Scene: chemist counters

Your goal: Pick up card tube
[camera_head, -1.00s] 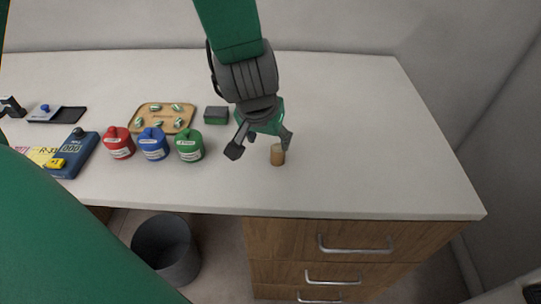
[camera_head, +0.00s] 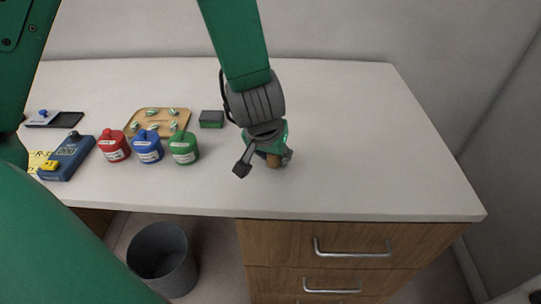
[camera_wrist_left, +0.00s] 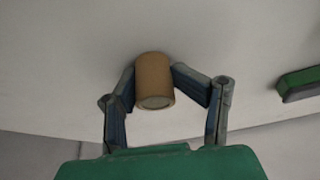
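The card tube (camera_head: 273,160) is a short tan cylinder standing upright on the white counter, near its front edge. In the head view my left gripper (camera_head: 265,164) hides much of it. In the left wrist view the tube (camera_wrist_left: 154,80) stands between the two fingers of my left gripper (camera_wrist_left: 154,72). The fingers are spread, one on each side of the tube. The finger on the left in the head view is clearly apart from the tube. Whether the other finger touches it, I cannot tell. My right gripper is not in view.
Left of the tube stand green (camera_head: 184,150), blue (camera_head: 148,149) and red (camera_head: 113,147) containers. Behind them are a wooden tray (camera_head: 135,131) with small items and a dark green box (camera_head: 211,119). The counter (camera_head: 390,150) is clear to the right.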

